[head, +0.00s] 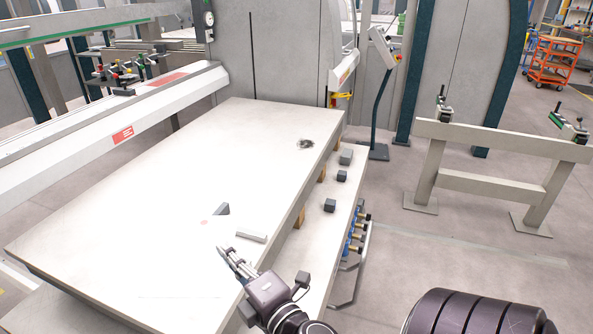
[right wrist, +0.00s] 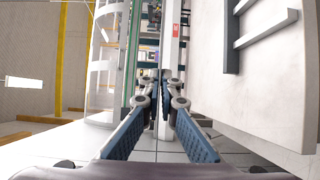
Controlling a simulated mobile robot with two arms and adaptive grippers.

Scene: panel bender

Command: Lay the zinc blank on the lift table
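A large pale sheet-like slab (head: 120,225) lies flat across the middle of the head view, raised on wooden blocks (head: 298,218) over a lower pale platform (head: 345,215). I cannot tell for sure which is the zinc blank and which the lift table. A light grey bar (head: 251,236) and a dark grey piece (head: 222,210) sit on the slab. My right gripper (head: 228,256) is over the slab's near right edge, close to the bar. In the right wrist view its fingers (right wrist: 160,88) come together with nothing visible between them. My left gripper is out of view.
Small dark blocks (head: 330,205) stand on the platform's right strip, with blue and brass fittings (head: 354,232) along its side. A long white machine beam (head: 100,125) runs along the left. A control pedestal (head: 381,100) and a beige stand (head: 480,160) are beyond.

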